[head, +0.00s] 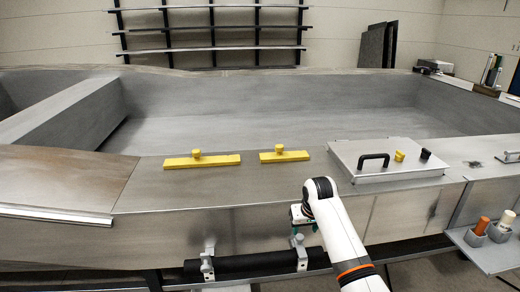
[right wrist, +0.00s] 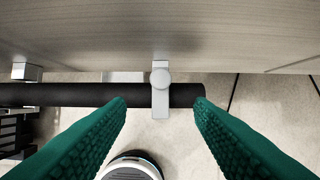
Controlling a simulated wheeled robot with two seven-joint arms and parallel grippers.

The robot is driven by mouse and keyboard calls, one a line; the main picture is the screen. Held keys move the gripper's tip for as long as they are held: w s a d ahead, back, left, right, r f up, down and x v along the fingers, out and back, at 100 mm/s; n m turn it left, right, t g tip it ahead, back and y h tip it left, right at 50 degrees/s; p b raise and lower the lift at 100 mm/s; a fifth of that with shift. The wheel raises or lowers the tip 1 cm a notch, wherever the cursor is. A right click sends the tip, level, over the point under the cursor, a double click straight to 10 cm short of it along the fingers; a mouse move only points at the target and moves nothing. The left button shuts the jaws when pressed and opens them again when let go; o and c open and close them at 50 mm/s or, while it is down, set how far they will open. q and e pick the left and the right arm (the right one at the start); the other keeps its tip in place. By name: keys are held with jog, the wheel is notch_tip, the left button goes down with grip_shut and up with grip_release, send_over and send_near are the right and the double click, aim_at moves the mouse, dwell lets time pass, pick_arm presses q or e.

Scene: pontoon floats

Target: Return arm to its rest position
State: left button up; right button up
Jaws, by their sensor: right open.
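My right arm (head: 340,232) reaches in from the lower right in the head view. Its gripper (head: 300,226) is at the front side of the grey metal float, just above a clamp (head: 301,252) on a black bar (head: 245,264). In the right wrist view my right gripper (right wrist: 160,105) has its green fingers wide apart, with nothing held between them. The clamp (right wrist: 160,88), with a round knob, shows between and beyond the fingertips, on the black bar (right wrist: 60,95). I cannot tell how far the fingers are from it. My left gripper is not in view.
Two yellow bars with knobs (head: 202,161) (head: 285,156) lie on the float's deck. A hatch lid (head: 388,160) with a black handle lies to their right. A side shelf (head: 490,250) at the lower right holds two handled tools (head: 481,226). A second clamp (head: 207,264) is on the bar.

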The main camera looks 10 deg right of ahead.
jog(key=s+f, duration=0.6)
jog(key=s, duration=0.4)
jog(key=s+f, duration=0.6)
jog(key=s, duration=0.4)
jog(key=s+r+n, duration=0.1)
jog(key=s+r, duration=0.1)
jog(key=s, duration=0.9)
jog(key=s+r+n, duration=0.1)
jog(key=s+r, duration=0.1)
jog(key=s, duration=1)
notch_tip(320, 180, down, 30)
jog(key=s+g+b, duration=0.2)
jog(key=s+d+f, duration=0.1)
jog(key=s+f, duration=0.6)
jog(key=s+d+f+b, duration=0.1)
jog(key=s+d+f, duration=0.1)
jog(key=s+f, duration=0.6)
jog(key=shift+d+g, duration=0.3)
jog(key=shift+g, duration=0.1)
